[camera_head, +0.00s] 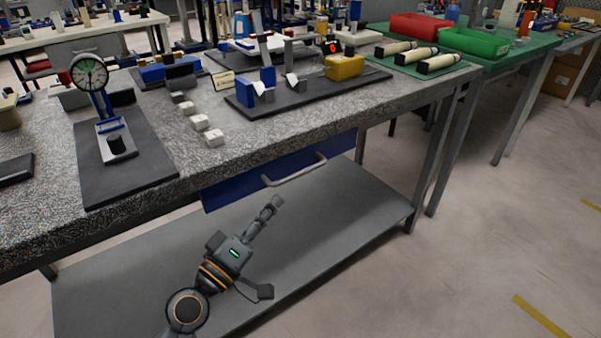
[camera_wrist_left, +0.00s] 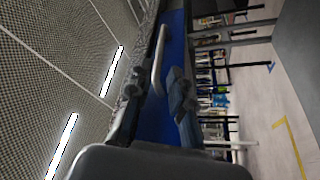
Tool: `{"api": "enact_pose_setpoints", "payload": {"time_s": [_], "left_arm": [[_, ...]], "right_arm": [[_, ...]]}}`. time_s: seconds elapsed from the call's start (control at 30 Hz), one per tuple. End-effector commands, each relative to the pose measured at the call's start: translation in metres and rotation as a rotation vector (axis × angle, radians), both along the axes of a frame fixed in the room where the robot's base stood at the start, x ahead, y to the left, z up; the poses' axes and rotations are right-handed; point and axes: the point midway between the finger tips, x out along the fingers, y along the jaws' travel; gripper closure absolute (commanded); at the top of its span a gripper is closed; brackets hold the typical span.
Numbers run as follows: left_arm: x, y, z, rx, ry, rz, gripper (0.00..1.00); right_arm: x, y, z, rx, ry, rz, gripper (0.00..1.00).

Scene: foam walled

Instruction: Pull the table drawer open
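The table drawer (camera_head: 228,190) has a blue front and sits under the speckled grey table top; it looks shut. Its pale bar handle (camera_head: 295,171) runs along the front. My left gripper (camera_head: 268,248) is below and in front of the drawer, with its fingers spread and nothing between them. It is apart from the handle. In the left wrist view the handle (camera_wrist_left: 157,62) stands out from the blue drawer front (camera_wrist_left: 172,45), beyond the fingertips (camera_wrist_left: 153,98) and roughly in line with the gap between them. My right gripper is in neither view.
The table top (camera_head: 270,140) carries a dial gauge (camera_head: 90,73) on a stand, small white blocks (camera_head: 199,122) and a dark board with a yellow part (camera_head: 344,66). A grey lower shelf (camera_head: 340,215) lies below the drawer. Table legs (camera_head: 430,150) stand at right. The floor at right is clear.

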Motion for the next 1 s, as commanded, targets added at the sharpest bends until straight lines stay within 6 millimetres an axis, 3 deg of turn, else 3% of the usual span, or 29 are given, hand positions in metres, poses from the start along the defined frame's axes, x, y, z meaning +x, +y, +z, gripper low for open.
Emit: {"api": "enact_pose_setpoints", "payload": {"time_s": [0.3,0.5,0.93,0.97,1.0], "left_arm": [[0.056,-0.038,0.016,-0.002,-0.001,0.000,0.80],[0.079,-0.054,0.020,0.000,0.001,0.001,0.80],[0.088,-0.060,0.022,0.002,0.002,0.001,0.80],[0.088,-0.060,0.022,0.002,0.001,0.000,0.82],[0.088,-0.060,0.022,0.002,0.001,0.000,0.90]], "right_arm": [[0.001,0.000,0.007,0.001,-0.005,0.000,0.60],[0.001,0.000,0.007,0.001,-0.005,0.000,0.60],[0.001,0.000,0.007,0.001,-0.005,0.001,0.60],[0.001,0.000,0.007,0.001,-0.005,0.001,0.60],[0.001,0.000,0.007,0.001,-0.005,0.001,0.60]]}}
